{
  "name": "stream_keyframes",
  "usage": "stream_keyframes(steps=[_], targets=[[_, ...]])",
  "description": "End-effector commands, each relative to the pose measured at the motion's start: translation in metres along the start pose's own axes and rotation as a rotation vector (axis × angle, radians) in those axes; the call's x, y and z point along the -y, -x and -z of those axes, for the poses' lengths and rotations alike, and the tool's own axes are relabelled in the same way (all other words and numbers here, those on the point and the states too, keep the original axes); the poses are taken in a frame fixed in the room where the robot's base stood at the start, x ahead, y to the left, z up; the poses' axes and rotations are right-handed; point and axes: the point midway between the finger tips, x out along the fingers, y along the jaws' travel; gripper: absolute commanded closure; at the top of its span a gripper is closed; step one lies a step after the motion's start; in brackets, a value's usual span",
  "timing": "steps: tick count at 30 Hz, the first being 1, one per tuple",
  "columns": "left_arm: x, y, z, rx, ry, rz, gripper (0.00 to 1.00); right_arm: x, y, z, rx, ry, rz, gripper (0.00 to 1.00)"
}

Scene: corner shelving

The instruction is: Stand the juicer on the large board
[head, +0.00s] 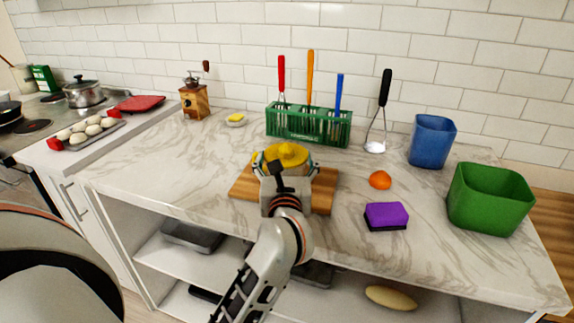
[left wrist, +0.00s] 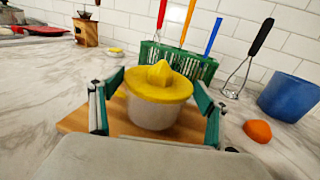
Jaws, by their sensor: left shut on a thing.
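The juicer has a yellow reamer top (head: 284,154) and a pale, translucent bowl. In the left wrist view the juicer (left wrist: 156,100) is upright between the fingers. My left gripper (head: 285,166) is shut on the juicer, one finger on each side of it. The large wooden board (head: 244,186) lies on the counter directly under the juicer, and its corner also shows in the left wrist view (left wrist: 78,120). The juicer's base looks to be at or just above the board; I cannot tell if they touch. My right gripper is not in view.
A green rack (head: 308,128) with utensils stands behind the board. An orange (head: 380,180), purple sponge (head: 386,215), blue bin (head: 432,141) and green bin (head: 489,199) are to the right. A wooden grinder (head: 194,101) stands back left. The counter left of the board is clear.

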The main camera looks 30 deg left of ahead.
Motion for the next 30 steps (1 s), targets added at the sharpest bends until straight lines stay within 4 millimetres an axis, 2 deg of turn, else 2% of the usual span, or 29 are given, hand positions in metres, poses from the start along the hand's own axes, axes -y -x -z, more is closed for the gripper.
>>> stream_keyframes(steps=[3,10,15,16,18,30], targets=[[-0.0002,0.0,0.0092,0.001,-0.001,0.0,0.51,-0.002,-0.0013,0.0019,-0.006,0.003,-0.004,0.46],[-0.0002,0.0,0.0077,0.003,0.001,0.0,0.51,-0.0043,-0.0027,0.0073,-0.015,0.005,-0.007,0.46],[-0.0001,-0.0001,0.0127,0.002,0.0,0.0,0.51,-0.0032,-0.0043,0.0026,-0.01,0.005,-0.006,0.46],[-0.0001,0.0,0.0128,0.001,0.001,0.0,0.19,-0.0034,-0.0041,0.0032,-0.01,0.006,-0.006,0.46],[-0.0001,0.0,0.012,0.001,0.001,0.0,0.07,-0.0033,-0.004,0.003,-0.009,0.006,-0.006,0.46],[0.0,0.0001,0.0071,0.002,0.002,0.0,0.07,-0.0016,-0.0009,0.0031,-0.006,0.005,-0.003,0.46]])
